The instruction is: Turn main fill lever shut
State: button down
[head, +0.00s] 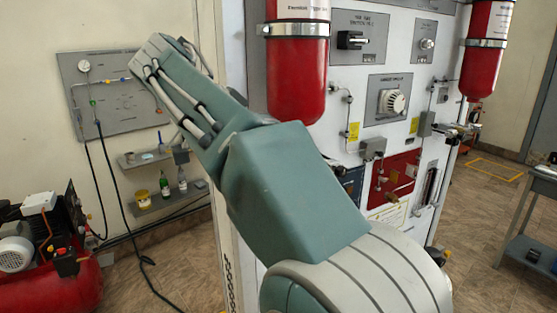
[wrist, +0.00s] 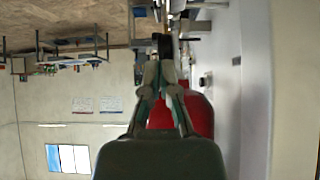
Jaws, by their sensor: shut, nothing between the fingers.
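The white trainer panel (head: 400,60) stands right of my arm in the head view. I cannot tell for sure which fitting is the main fill lever. A black handle (head: 351,40) sits on a grey labelled plate near the top. In the head view my arm reaches up and left, and the fingers cannot be made out. In the wrist view a red cylinder (wrist: 200,113) is behind the fingers.
Two red cylinders, left (head: 297,75) and right (head: 487,45), hang at the panel's front. A grey wall board (head: 115,112) with hoses and a red compressor (head: 60,285) are at left. A bench (head: 530,250) stands at right.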

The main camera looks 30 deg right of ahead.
jog(key=x, duration=0.9)
jog(key=shift+s+d, duration=0.1)
jog(key=shift+d, duration=0.05)
jog(key=shift+d+f, duration=0.1)
jog(key=shift+f, duration=0.05)
jog(key=shift+a, duration=0.5)
jog(key=shift+d, duration=0.45)
jog(key=shift+f, duration=0.1)
jog(key=shift+a, duration=0.15)
